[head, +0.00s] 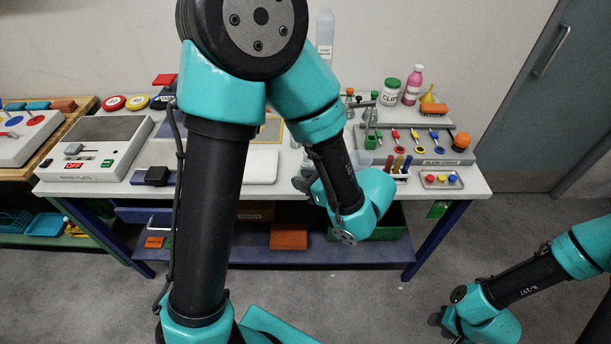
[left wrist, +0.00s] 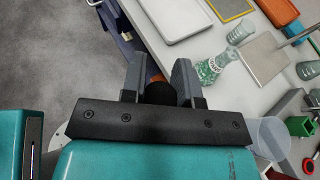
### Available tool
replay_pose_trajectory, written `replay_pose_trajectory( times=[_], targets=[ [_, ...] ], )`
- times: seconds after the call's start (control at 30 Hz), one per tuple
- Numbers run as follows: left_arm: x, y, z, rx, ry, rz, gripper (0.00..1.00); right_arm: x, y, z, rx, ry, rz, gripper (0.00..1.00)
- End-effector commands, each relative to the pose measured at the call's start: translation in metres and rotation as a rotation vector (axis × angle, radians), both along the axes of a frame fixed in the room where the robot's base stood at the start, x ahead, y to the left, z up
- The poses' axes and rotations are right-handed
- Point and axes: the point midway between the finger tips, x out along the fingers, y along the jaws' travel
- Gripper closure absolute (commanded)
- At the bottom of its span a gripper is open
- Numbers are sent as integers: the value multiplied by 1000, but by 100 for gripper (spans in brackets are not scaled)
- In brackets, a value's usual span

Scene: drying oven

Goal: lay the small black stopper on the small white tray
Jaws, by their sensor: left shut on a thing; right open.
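My left gripper (head: 304,182) is at the front edge of the bench, partly hidden by its own arm. In the left wrist view, the fingers of this gripper (left wrist: 158,78) are closed on a small dark object, which looks like the black stopper (left wrist: 160,93). The stopper is mostly hidden between the fingers and cannot be made out in the head view. A flat white tray (head: 262,167) lies left of the gripper at the bench front; it also shows in the left wrist view (left wrist: 172,16). My right gripper (head: 438,318) is open, low at the right, away from the bench.
A glass flask (left wrist: 210,70) and a beaker (left wrist: 240,33) stand near the left gripper. A small tray with coloured pieces (head: 441,180) lies at the bench's right front. A hot plate (head: 95,150) stands at the left. Part of the bench is hidden behind my left arm.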

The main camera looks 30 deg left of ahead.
Motion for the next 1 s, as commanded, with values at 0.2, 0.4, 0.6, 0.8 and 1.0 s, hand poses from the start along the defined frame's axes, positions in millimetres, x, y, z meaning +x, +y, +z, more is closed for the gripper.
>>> replay_pose_trajectory(
  times=[0.2,0.4,0.6,0.8,1.0],
  targets=[
    [1,0,0,0,0,-1,94,0,0,0,0,0,0,57],
    [16,-7,-3,0,-1,-57,94,0,0,0,0,0,0,57],
    [57,-29,-10,0,0,-225,94,0,0,0,0,0,0,57],
    [106,-63,-17,0,1,-456,94,0,0,0,0,0,0,57],
    [146,-99,-21,0,0,-684,94,0,0,0,0,0,0,57]
  ],
)
